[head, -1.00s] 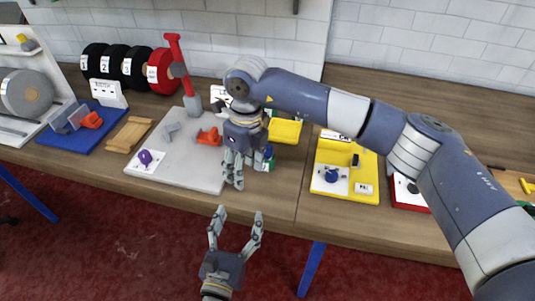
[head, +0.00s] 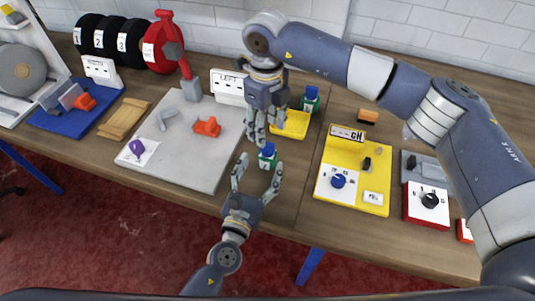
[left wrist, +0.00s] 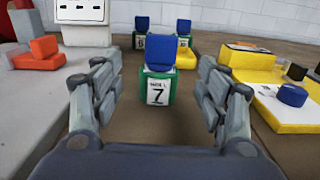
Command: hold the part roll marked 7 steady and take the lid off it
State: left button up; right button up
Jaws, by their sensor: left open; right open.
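The part roll marked 7 (head: 266,162) is a small green container with a blue lid (head: 268,149), standing upright on the bench right of the grey board. In the left wrist view its white label with a 7 (left wrist: 158,92) faces me, and the blue lid (left wrist: 160,56) is on top. My left gripper (head: 257,172) is open, its fingers on either side of the roll with gaps at both sides.
Another green container (head: 311,100) stands by a yellow tray (head: 290,124); the left wrist view shows two blue-lidded ones behind. A yellow panel with a blue knob (head: 352,197) lies to the right. The grey board (head: 190,160) holds orange and purple parts.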

aim_at(266, 154)
pick_arm(q)
jog(key=x, duration=0.5)
jog(key=shift+f, duration=0.1)
pick_arm(e)
jog(key=shift+w+d+f, duration=0.15)
jog(key=shift+w+f, duration=0.1)
jog(key=shift+w, duration=0.1)
pick_arm(q)
jog(key=shift+w+d, duration=0.15)
jog(key=shift+w, duration=0.4)
pick_arm(e)
jog(key=shift+s+r, duration=0.15)
pick_arm(q)
jog(key=shift+c, duration=0.4)
grip_shut()
pick_arm(e)
jog(key=c, duration=0.3)
notch_tip(266, 154, up, 4)
jog(key=n, duration=0.4)
notch_tip(266, 154, down, 12)
jog(key=shift+r, duration=0.25)
